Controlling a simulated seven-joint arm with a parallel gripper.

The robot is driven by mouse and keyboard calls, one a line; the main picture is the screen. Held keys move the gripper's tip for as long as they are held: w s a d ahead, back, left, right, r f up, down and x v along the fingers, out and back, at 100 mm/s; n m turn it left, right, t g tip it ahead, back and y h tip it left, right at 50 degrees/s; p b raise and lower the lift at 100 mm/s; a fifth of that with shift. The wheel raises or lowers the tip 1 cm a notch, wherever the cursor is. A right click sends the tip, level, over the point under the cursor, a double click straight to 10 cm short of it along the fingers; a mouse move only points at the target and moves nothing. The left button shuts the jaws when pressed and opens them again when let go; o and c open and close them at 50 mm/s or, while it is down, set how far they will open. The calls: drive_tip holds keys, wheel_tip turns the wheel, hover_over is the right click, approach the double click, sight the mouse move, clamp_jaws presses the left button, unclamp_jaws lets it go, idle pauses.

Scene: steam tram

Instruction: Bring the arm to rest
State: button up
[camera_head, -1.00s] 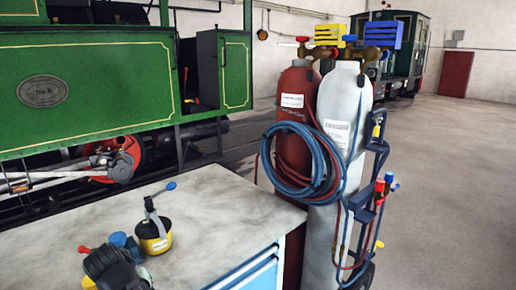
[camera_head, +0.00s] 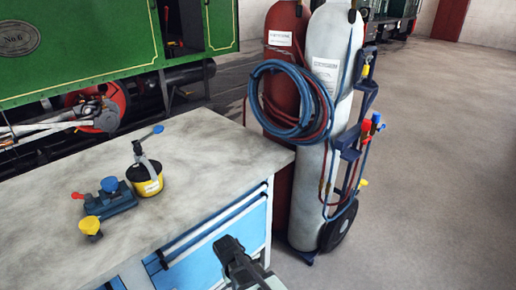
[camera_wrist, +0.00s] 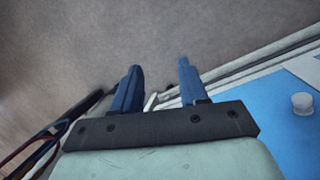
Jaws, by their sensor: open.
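My gripper (camera_head: 236,258) shows at the bottom of the head view, in front of the workbench's blue drawers and below the bench top. In the wrist view, the two blue fingers of my gripper (camera_wrist: 160,84) stand apart with nothing between them. Bare floor lies beyond the fingertips there. My arm's other links are mostly out of view.
The workbench (camera_head: 205,138) carries a blue device (camera_head: 118,203) with red, blue and yellow knobs, and a yellow-and-black pot (camera_head: 148,186) with a lever. A red cylinder (camera_head: 283,95) and white cylinder (camera_head: 322,150) stand on a trolley at its right end. Floor (camera_head: 440,180) farther right is clear.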

drive_tip(key=s+d+f+m+g, duration=0.1)
drive_tip(key=s+d+f+g, duration=0.1)
drive_tip(key=s+d+f, duration=0.5)
drive_tip(key=s+d+f+m+g+y, duration=0.1)
drive_tip(key=s+d+f, duration=0.5)
drive_tip(key=s, duration=0.3)
drive_tip(key=s+d+f+m+g+y, duration=0.2)
drive_tip(key=s+d+f, duration=0.5)
drive_tip(key=s+d, duration=0.1)
drive_tip(key=shift+s+d+f+g, duration=0.15)
drive_tip(key=shift+s+d+g, duration=0.15)
drive_tip(key=shift+s+d, duration=0.15)
